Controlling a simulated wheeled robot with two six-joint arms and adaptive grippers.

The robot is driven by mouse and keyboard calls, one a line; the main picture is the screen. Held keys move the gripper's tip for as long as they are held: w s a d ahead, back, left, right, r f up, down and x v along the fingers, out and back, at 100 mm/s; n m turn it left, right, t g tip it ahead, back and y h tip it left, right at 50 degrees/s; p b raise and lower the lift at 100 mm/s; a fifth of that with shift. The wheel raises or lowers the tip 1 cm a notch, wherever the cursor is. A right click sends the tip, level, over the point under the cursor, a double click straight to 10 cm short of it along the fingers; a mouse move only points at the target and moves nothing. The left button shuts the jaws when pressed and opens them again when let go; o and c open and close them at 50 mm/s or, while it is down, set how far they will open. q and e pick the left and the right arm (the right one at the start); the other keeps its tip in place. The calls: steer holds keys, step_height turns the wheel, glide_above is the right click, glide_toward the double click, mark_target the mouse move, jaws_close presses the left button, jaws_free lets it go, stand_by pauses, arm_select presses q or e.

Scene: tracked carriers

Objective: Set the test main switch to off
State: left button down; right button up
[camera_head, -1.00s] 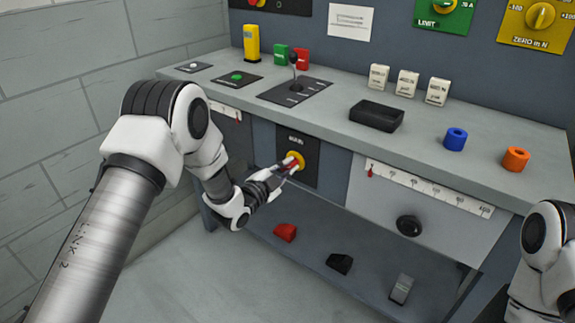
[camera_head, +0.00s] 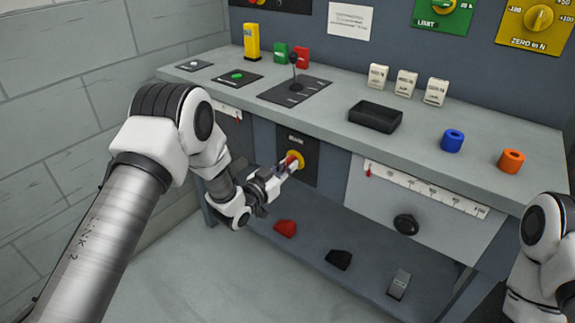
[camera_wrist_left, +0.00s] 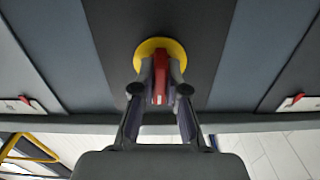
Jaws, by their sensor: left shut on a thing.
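The main switch is a red handle (camera_wrist_left: 160,82) on a round yellow disc (camera_wrist_left: 150,46), set in a dark panel (camera_head: 312,165) on the front of the bench. The yellow disc also shows in the head view (camera_head: 299,157). My left gripper (camera_head: 289,164) reaches the switch from the left and front. In the left wrist view its fingers (camera_wrist_left: 160,92) stand on both sides of the red handle and are shut on it. In the head view the gripper partly covers the handle. The label above the switch is too small to read. My right gripper is out of view.
The bench top (camera_head: 330,115) juts out above the switch. A lower shelf holds a red block (camera_head: 285,228), a black block (camera_head: 339,260) and a grey block (camera_head: 399,284). A drawer with a black knob (camera_head: 406,224) is to the right.

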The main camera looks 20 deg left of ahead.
arm_select(q)
steer(key=shift+n, duration=0.3)
steer(key=c, duration=1.2)
jaws_free()
steer(key=v, duration=1.2)
